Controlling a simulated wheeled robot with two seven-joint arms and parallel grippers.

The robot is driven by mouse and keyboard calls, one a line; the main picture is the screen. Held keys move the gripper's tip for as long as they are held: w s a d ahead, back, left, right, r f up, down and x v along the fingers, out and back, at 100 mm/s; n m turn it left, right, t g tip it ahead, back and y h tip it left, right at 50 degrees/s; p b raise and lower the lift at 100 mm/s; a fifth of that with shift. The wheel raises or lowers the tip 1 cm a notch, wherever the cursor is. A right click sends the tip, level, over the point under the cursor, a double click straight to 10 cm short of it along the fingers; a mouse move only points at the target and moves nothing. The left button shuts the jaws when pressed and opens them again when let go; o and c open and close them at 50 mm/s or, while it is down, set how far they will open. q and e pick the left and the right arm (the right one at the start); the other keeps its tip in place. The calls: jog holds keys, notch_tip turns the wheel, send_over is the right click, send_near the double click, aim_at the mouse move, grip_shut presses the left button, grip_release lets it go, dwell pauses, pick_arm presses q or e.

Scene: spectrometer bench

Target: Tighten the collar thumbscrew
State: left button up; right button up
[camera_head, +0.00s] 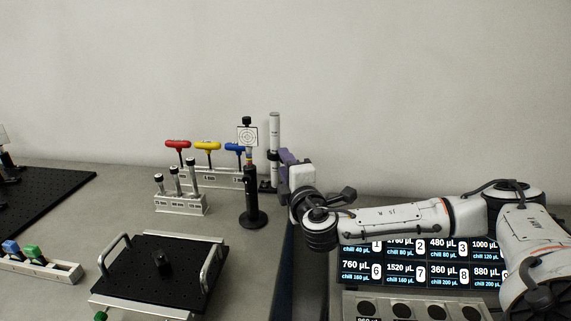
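A white upright post (275,130) stands on the bench near the middle of the view. A dark collar (272,155) sits around it at mid-height; its thumbscrew is too small or hidden to make out. My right gripper (284,160) reaches in from the right, with its purple and dark end close beside the collar. I cannot tell whether it touches the collar or whether its fingers are open or shut. Just left of the post is a black post holder (252,200) carrying a target card (247,136). My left gripper is not in view.
Red, yellow and blue T-handle drivers (207,146) stand in a rack behind a block of short posts (180,204). A black breadboard with handles (160,275) lies in front. A screen (420,265) is beneath my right arm.

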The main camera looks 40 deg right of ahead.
grip_shut()
jog(key=shift+f+n+b, duration=0.3)
jog(key=shift+n+b, duration=0.2)
jog(key=shift+b, duration=0.05)
jog(key=shift+n+t+b, duration=0.3)
jog(key=shift+n+b, duration=0.05)
jog(key=shift+n, duration=0.15)
jog(key=shift+r+n, duration=0.15)
jog(key=shift+n, duration=0.25)
grip_release()
